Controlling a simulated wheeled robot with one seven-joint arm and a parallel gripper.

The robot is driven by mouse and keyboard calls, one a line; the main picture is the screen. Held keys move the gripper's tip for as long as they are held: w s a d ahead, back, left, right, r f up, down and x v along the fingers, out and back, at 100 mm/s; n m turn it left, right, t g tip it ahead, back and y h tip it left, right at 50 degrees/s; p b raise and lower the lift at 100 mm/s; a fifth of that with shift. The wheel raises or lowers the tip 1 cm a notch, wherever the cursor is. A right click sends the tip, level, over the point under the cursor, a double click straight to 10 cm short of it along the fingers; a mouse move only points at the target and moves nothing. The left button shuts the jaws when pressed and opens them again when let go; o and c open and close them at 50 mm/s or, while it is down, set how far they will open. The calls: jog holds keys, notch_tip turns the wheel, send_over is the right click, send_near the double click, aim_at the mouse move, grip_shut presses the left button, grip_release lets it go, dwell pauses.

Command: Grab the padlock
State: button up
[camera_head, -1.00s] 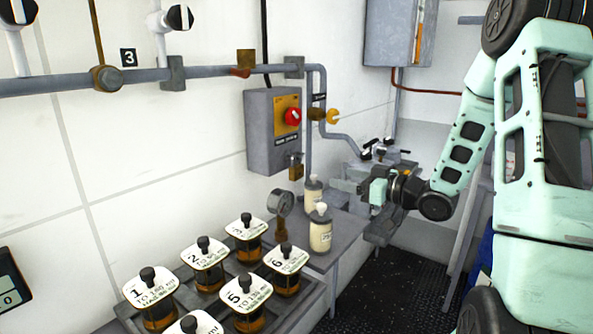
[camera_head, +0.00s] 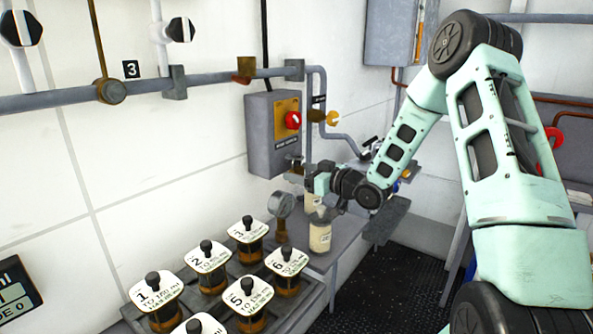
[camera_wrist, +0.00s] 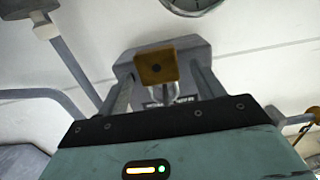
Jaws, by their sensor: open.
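The brass padlock (camera_wrist: 156,66) shows in the wrist view as a square yellow-brown body with a dark round spot on its face. It appears between the two fingers of my gripper (camera_wrist: 160,80), which are apart, with one finger on each side. Whether the fingers touch it cannot be told. In the head view my gripper (camera_head: 310,181) is just below the grey switch box (camera_head: 271,133) with the red knob. There the gripper end largely hides the padlock.
A pressure gauge (camera_head: 282,204) and a cream bottle (camera_head: 320,236) stand close below my gripper. A rack of amber jars with numbered lids (camera_head: 206,257) stands in front. A grey pipe (camera_head: 215,80) runs along the white wall.

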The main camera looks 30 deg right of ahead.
jog(key=shift+w, duration=0.2)
jog(key=c, duration=1.1)
jog(key=shift+r, duration=0.15)
